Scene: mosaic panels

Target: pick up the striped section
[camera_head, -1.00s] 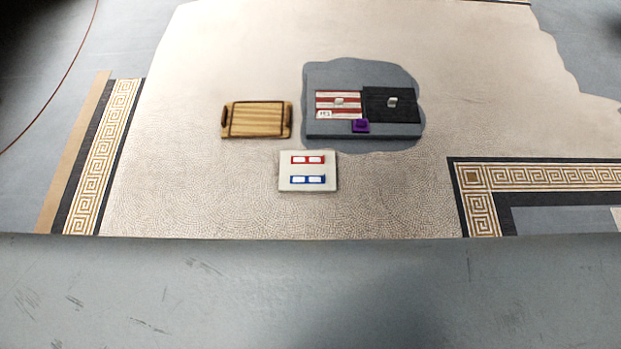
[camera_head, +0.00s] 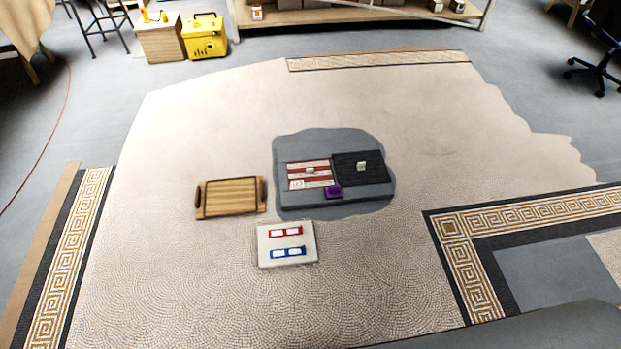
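The striped section (camera_head: 320,176) is a red and white striped square panel with a small light knob on top and a small printed number label at its lower left. It lies on a grey slab (camera_head: 300,208), directly left of a black panel (camera_head: 373,173) with a similar knob. A small purple block (camera_head: 333,192) sits at the front edge, by the corner where the two panels meet. Neither of my grippers shows in the head view.
A wooden tray (camera_head: 230,207) with dark handles lies left of the slab. A pale board (camera_head: 265,254) with red and blue framed pieces lies in front. Mosaic floor around is clear. A yellow machine (camera_head: 204,41), a wooden box (camera_head: 160,45) and a shelf (camera_head: 350,17) stand at the back.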

